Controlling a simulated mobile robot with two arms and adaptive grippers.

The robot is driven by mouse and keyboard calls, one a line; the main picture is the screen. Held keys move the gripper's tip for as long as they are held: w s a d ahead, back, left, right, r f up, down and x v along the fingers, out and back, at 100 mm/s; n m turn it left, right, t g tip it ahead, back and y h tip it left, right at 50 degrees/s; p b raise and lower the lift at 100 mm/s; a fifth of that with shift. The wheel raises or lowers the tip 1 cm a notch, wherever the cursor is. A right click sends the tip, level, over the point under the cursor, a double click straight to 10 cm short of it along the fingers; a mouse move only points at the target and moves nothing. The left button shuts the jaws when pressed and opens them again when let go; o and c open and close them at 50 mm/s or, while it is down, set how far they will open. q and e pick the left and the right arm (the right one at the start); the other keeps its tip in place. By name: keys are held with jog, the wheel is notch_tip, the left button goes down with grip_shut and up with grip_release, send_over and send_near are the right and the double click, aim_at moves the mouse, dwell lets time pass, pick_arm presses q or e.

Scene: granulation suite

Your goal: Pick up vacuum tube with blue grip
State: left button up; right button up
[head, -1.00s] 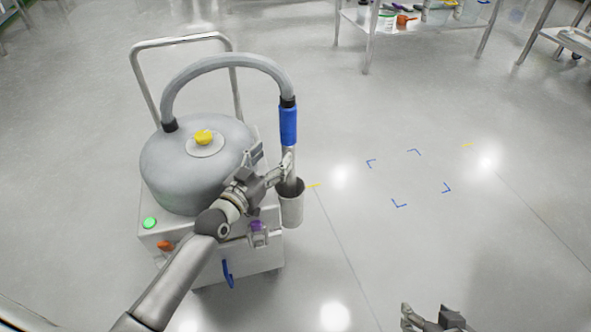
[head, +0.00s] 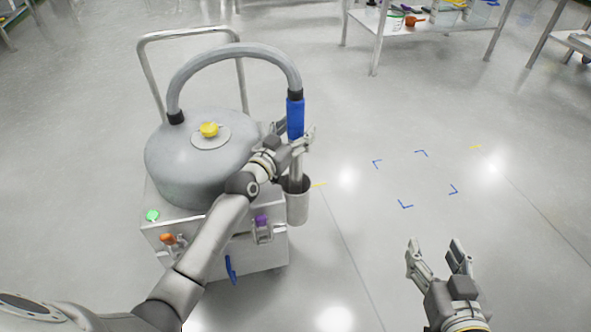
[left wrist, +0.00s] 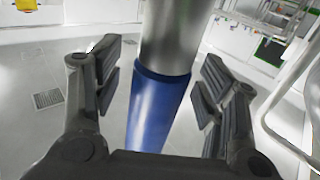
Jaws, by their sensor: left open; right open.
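The vacuum tube stands upright in a grey cup-shaped holder (head: 297,207) on the right side of the vacuum unit (head: 190,165). Its blue grip (head: 295,118) sits below the black collar of the grey hose (head: 230,52). My left gripper (head: 295,140) is open at the tube, just below or at the lower end of the blue grip. In the left wrist view the blue grip (left wrist: 155,110) and bare metal tube (left wrist: 175,35) lie between its two spread fingers (left wrist: 160,85). My right gripper (head: 440,250) is open and empty above the floor at lower right.
The unit has a yellow knob (head: 209,129), a green button (head: 152,215) and a push handle (head: 143,70). A metal table (head: 385,40) with containers stands at the back. Blue corner marks (head: 405,204) lie on clear floor at right.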

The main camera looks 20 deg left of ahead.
pick_arm(q)
jog(key=shift+w, duration=0.1)
jog(key=c, duration=1.1)
jog(key=shift+r, duration=0.1)
jog(key=shift+c, duration=0.2)
jog(key=shift+r, duration=0.15)
